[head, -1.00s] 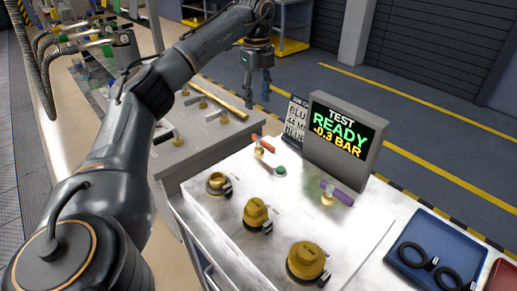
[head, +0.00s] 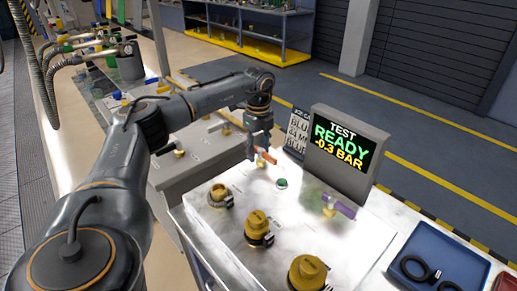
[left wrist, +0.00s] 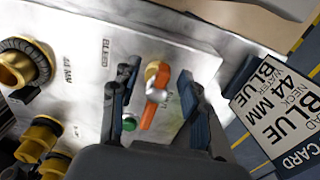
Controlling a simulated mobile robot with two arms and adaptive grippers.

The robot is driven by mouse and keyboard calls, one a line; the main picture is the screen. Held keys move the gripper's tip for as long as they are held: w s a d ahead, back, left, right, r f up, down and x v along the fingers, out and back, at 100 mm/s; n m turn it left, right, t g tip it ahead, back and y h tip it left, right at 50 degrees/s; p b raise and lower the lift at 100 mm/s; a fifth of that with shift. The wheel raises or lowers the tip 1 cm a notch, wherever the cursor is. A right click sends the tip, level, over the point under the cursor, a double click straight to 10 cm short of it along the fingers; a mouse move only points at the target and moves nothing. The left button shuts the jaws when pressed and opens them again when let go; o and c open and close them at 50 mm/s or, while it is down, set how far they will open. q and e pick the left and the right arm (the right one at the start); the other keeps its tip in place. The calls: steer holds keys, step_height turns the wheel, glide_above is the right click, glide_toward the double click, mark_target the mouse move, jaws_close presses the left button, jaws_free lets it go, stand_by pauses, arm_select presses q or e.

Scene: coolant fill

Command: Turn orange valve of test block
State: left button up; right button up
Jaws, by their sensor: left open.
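The orange valve (head: 266,156) is a small lever on a brass fitting at the far left of the pale test block (head: 290,222). My left gripper (head: 258,154) is open at the valve, pointing down. In the left wrist view the orange valve lever (left wrist: 155,98) lies between the two open fingers (left wrist: 162,98), with a gap on each side. Whether a fingertip touches it cannot be told. In the head view the fingers partly hide the valve. My right gripper is not in view.
A green button (head: 282,183), a purple-handled valve (head: 339,206) and several brass caps (head: 258,225) stand on the block. The display (head: 345,145) reads "TEST READY -0.3 BAR". A card (head: 298,130) stands beside it. A blue tray (head: 440,250) holds black rings.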

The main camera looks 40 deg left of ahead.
arm_select(q)
jaws_close()
